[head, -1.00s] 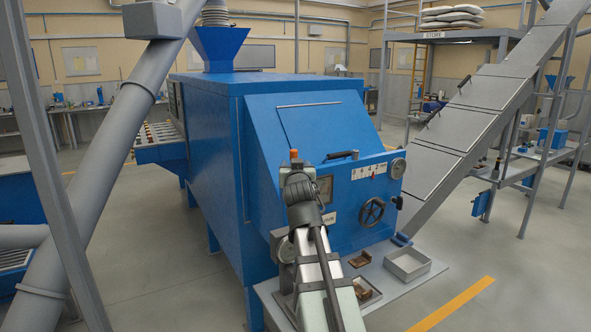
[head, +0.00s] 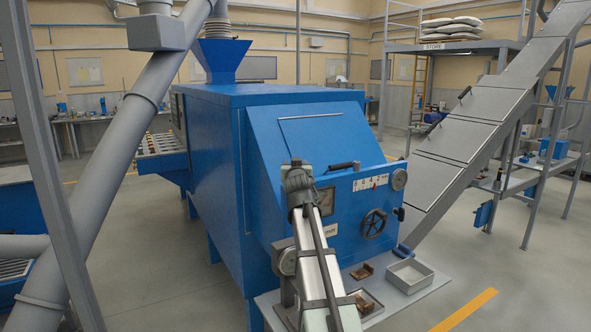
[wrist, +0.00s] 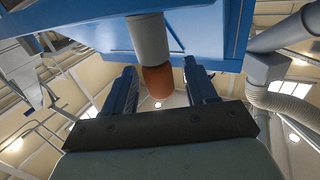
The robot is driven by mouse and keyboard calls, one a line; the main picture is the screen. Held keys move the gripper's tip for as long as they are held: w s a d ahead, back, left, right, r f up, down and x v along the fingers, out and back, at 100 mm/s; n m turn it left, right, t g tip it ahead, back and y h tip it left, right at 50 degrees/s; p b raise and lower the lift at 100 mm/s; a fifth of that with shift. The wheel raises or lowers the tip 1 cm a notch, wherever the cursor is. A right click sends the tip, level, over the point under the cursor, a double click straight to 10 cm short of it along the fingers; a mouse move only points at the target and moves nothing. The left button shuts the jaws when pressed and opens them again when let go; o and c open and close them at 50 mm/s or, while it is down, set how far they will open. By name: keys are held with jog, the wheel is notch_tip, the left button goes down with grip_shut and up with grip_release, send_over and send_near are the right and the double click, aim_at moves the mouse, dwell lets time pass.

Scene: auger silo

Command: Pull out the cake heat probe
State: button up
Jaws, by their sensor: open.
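In the wrist view a grey cylinder (wrist: 148,40) with an orange-brown end (wrist: 157,80) stands out from the blue machine. It looks like the heat probe, though no label shows. My gripper (wrist: 162,74) is open, with one dark blue finger on either side of the orange-brown end. I see a gap on both sides and cannot tell how deep the end sits between the fingers. In the head view my arm's dark wrist (head: 298,185) is in front of the blue machine's sloped front (head: 320,145). The probe is hidden there behind my arm.
A grey open tray (head: 410,272) sits on the shelf below. A large grey inclined chute (head: 470,130) rises at right.

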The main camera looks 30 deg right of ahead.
jog(key=shift+c, duration=0.2)
grip_shut()
dwell(0.7)
jog(key=shift+r, duration=0.75)
dwell(0.6)
jog(key=shift+r, duration=3.1)
